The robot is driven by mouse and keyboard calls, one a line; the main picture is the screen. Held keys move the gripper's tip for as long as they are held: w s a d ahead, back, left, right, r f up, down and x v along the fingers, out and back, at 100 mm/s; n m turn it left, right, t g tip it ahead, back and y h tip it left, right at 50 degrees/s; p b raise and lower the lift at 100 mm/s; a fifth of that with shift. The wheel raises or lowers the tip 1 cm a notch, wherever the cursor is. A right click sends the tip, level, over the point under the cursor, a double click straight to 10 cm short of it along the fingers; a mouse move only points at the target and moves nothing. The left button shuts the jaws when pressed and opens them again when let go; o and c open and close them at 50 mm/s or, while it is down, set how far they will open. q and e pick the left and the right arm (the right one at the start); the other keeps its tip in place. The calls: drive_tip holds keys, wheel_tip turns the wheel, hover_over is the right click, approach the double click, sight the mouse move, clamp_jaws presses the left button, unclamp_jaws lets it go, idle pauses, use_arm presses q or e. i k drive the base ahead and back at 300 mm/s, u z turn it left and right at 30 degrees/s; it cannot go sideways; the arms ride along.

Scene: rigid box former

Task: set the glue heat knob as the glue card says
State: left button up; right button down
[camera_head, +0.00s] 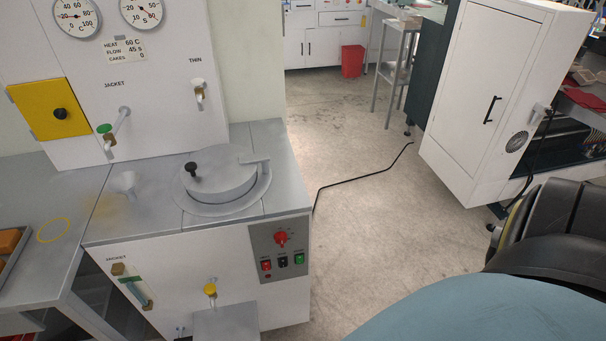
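A white card (124,49) on the upright white panel reads what looks like HEAT 60 C, FLOW 45 S, CAKES 0. I cannot tell for sure that it is the glue card. A round red knob (281,238) is on the grey control panel (263,252) at the front right of the white machine. Its setting is too small to read. Below it are small red, dark and green switches (283,262). Neither of my grippers is in view.
Two round dials (76,16) sit above the card. A round lidded pot (220,178) with a black knob is on the machine top. A yellow-handled tap (210,290) is on its front. A black cable (350,181) lies on open floor to the right, before a white cabinet (490,95).

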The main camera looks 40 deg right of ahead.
sight(280, 237)
drive_tip(key=i, duration=0.45)
drive_tip(key=z, duration=1.5)
